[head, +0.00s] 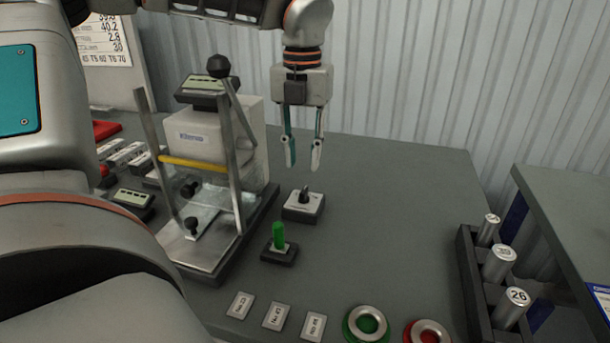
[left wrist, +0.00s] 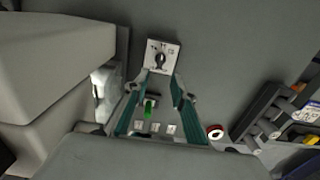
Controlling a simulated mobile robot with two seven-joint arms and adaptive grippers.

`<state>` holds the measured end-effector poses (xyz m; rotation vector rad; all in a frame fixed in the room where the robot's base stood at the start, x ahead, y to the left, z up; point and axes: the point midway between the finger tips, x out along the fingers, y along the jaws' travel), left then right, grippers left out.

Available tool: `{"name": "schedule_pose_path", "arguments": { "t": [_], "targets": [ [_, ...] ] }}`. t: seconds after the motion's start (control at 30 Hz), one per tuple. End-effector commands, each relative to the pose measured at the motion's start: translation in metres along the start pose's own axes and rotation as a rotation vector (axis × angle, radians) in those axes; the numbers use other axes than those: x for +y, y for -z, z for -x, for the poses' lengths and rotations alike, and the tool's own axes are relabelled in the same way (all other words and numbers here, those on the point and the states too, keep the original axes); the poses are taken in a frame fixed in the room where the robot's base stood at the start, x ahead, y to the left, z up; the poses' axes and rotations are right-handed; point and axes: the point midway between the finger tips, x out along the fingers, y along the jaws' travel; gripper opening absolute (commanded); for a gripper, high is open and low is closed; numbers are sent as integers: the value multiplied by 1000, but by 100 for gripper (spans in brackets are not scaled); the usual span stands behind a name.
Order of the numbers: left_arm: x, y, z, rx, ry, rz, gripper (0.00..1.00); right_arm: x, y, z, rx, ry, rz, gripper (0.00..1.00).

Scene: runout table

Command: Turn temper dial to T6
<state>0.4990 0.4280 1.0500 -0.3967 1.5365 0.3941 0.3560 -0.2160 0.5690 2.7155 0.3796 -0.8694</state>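The temper dial (head: 305,197) is a dark knob on a small pale square plate on the grey table. In the left wrist view the dial (left wrist: 160,60) shows just beyond my fingertips, with markings around the knob too small to read. My left gripper (head: 301,158) points down above the dial, its fingers apart with nothing between them. The same gripper shows in the left wrist view (left wrist: 161,85), fingers spread below the dial plate. It is not touching the dial. My right gripper is not in view.
A Klervo machine (head: 205,140) with metal posts and a yellow bar stands left of the dial. A green lever (head: 279,236) is in front. Label plates, a green button (head: 367,323) and a red button (head: 428,333) line the front. A rack (head: 472,290) of numbered cylinders stands right.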

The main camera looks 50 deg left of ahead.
Motion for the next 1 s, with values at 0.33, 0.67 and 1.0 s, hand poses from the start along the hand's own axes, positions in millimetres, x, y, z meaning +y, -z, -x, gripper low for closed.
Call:
{"name": "schedule_pose_path", "arguments": {
  "t": [0.33,0.67,1.0],
  "targets": [
    [0,0,-38,5,-1,-2,25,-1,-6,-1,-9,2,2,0],
    [0,0,-75,2,-1,-1,25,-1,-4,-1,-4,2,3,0],
    [0,0,-78,0,-1,-1,25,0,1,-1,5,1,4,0]
  ]
}}
